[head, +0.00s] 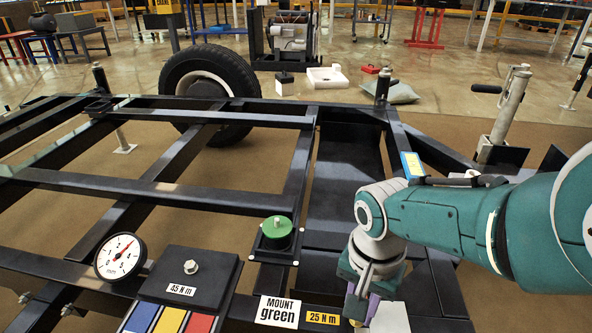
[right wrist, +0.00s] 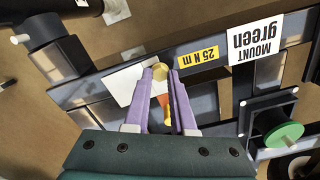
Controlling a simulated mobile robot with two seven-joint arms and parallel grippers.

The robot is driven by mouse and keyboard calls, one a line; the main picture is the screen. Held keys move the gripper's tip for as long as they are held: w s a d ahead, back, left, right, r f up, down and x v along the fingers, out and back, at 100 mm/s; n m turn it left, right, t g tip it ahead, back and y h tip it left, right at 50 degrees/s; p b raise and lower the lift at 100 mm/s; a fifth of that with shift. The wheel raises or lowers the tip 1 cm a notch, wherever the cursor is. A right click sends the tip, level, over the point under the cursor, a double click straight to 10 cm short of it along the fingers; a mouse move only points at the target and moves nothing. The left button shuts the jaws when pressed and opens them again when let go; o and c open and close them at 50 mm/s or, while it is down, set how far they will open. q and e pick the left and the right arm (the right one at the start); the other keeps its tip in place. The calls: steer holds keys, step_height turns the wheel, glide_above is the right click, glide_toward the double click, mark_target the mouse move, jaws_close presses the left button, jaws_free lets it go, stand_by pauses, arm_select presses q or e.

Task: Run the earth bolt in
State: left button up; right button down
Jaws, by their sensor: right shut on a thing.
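My right gripper (head: 362,305) is at the near frame rail, right of the yellow "25 N m" label (head: 323,318). In the right wrist view its purple fingers (right wrist: 160,76) are shut on a brass bolt (right wrist: 159,70), whose hexagonal end shows at the fingertips. A yellow-orange part (right wrist: 167,112) shows between the fingers; I cannot tell what it is. The hole or thread at the bolt is hidden, so I cannot tell how deep it sits. A white plate (right wrist: 122,82) lies beside the fingertips. My left gripper is not in view.
A "MOUNT green" card (head: 277,311) and a green-capped mount (head: 277,232) stand left of the gripper. Further left are a "45 N m" block (head: 208,276) and a dial gauge (head: 120,256). Black frame beams (head: 240,118) and a wheel (head: 240,75) lie beyond.

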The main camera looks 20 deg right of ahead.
steer(key=m, duration=0.5)
steer(key=shift+r+m, duration=0.1)
steer(key=shift+m, duration=2.3)
steer(key=c, duration=0.7)
jaws_free()
steer(key=shift+c, duration=0.2)
step_height(320, 180, up, 10)
steer(key=p, duration=0.9)
steer(key=shift+p, duration=0.3)
